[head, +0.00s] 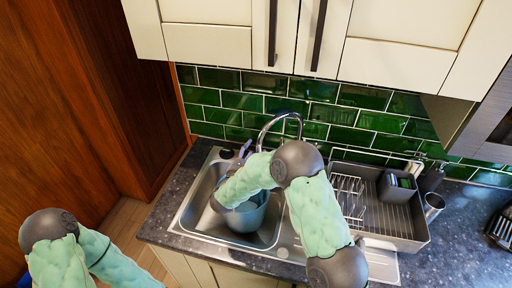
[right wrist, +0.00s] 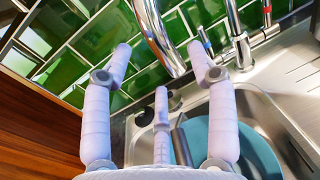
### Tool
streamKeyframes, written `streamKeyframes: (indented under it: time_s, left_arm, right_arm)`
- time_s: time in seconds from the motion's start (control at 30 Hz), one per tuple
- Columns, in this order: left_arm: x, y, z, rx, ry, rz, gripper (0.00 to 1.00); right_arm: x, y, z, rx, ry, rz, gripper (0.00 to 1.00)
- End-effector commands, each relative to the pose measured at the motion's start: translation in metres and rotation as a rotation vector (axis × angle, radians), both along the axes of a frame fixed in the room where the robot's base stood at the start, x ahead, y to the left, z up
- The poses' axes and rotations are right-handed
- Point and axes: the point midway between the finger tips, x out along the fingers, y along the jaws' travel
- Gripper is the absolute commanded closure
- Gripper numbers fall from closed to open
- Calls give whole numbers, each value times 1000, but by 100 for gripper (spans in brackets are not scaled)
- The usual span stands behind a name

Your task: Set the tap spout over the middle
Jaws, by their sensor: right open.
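The chrome tap spout (head: 268,126) arches up behind the sink (head: 187,217) in the head view. In the right wrist view the spout (right wrist: 156,38) runs down between and beyond the fingertips of my right gripper (right wrist: 160,56). Its fingers are spread, and I cannot tell whether any touches the spout. In the head view my right gripper (head: 222,202) is over the left part of the sink, mostly hidden by my own arm. My left gripper is out of view; only part of the left arm shows at lower left.
A dish rack (head: 375,195) with a dark caddy (head: 396,187) stands to the right. Green tiles (head: 315,90) close off the back, and a wooden wall (head: 75,110) the left.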

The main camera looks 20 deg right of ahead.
Motion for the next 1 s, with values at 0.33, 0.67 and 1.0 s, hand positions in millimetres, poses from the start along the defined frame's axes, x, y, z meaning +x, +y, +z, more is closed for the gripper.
streamKeyframes:
  time_s: [0.33,0.67,1.0]
  left_arm:
    - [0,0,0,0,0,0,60]
    - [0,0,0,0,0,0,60]
    - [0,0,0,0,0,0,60]
  right_arm:
    - [-49,42,1,-1,0,4,42]
    - [-63,52,0,-1,-1,1,42]
    - [-63,52,0,-1,-1,1,42]
